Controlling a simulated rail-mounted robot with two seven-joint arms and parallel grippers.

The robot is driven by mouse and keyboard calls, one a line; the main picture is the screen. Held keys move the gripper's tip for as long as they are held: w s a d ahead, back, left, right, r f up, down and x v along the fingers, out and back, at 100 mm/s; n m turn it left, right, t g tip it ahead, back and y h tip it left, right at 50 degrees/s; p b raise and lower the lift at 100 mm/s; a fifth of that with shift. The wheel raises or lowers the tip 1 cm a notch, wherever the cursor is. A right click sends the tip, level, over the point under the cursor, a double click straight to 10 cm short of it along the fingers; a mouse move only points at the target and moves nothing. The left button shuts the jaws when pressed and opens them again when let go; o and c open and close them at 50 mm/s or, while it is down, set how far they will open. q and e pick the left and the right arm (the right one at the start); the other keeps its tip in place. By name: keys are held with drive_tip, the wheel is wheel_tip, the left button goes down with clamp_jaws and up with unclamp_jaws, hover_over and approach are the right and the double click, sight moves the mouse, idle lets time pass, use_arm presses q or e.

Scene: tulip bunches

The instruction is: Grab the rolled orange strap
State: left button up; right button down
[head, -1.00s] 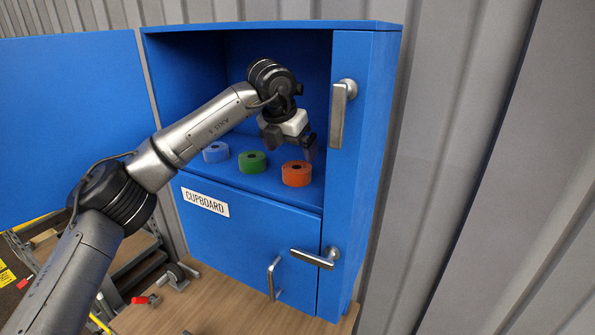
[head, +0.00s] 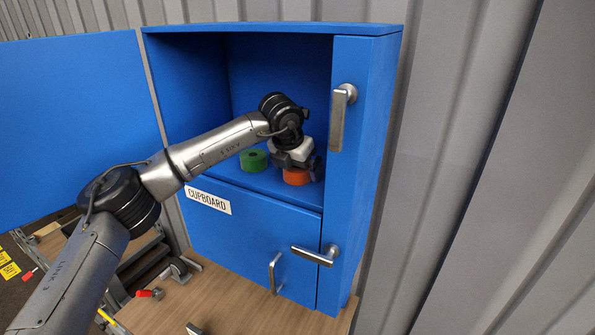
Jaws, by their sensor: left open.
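The rolled orange strap (head: 296,177) stands on the shelf of the open upper compartment of the blue cupboard (head: 270,210), near its right side. My left gripper (head: 297,168) is right at the strap, pointing down over it, and covers its upper part. The jaws are open; whether the fingers touch the strap is hidden. A rolled green strap (head: 253,161) stands on the shelf to the left of the orange one. The rolled blue strap is hidden behind my left arm. My right gripper is not in view.
The upper door (head: 70,125) is swung open to the left. A handle (head: 340,115) sits on the cupboard's right front panel, close to my left gripper. The lower door, marked CUPBOARD (head: 208,200), is shut. A wooden surface (head: 230,300) lies below.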

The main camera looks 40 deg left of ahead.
use_arm(q)
drive_tip(key=shift+c, duration=0.5)
drive_tip(key=c, duration=0.9)
